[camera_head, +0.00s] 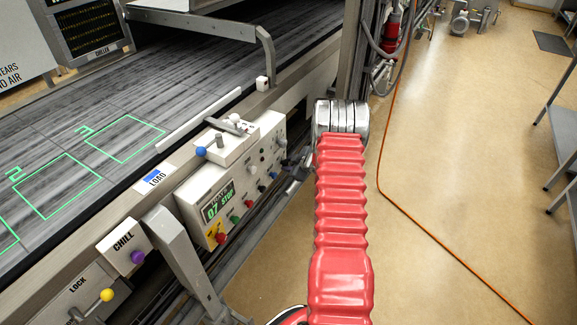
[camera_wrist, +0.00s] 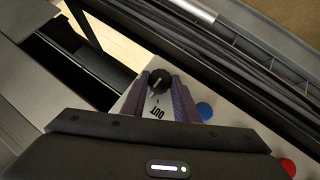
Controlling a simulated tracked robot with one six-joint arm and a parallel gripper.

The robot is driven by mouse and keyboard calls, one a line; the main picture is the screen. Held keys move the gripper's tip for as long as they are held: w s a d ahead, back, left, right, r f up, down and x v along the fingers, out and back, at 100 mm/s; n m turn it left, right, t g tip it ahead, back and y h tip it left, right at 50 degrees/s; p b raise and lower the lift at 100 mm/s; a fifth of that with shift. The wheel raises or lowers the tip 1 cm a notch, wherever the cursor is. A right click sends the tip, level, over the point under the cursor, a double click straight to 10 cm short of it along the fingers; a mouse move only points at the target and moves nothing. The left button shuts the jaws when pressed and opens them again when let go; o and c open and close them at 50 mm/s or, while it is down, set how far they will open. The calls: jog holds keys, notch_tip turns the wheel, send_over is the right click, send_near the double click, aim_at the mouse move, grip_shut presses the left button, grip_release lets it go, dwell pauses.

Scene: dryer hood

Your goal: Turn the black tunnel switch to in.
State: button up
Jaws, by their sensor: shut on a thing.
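The black tunnel switch (camera_wrist: 160,78) is a round black knob with a pale pointer line, on a pale panel in the wrist view. My gripper (camera_wrist: 159,84) has its two purple-grey fingers on either side of the knob, shut on it. The word OUT is printed on the panel just below the knob in the wrist view. No IN label can be made out. In the head view my red sleeved arm reaches toward the right end of the white control panel (camera_head: 217,182); the gripper (camera_head: 297,166) shows there only in small part.
A blue button (camera_wrist: 204,111) and a red button (camera_wrist: 288,167) lie to the right of the fingers. A grey conveyor (camera_head: 95,125) runs behind the panel. Open floor with an orange cable (camera_head: 425,222) lies right.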

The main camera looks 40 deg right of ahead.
jog(key=shift+d+f+m+g+y, duration=0.15)
jog(key=shift+m+g+y, duration=0.35)
jog(key=shift+y, duration=0.45)
jog(key=shift+d+m+g+y, duration=0.25)
jog(key=shift+m+y, duration=0.4)
jog(key=shift+y, duration=0.35)
jog(key=shift+d+f+m+g+y, duration=0.1)
jog(key=shift+m+g+y, duration=0.4)
jog(key=shift+y, duration=0.45)
jog(key=o, duration=1.1)
jog(key=shift+w+r, duration=0.15)
jog(key=shift+c, duration=0.2)
jog(key=shift+r, duration=0.1)
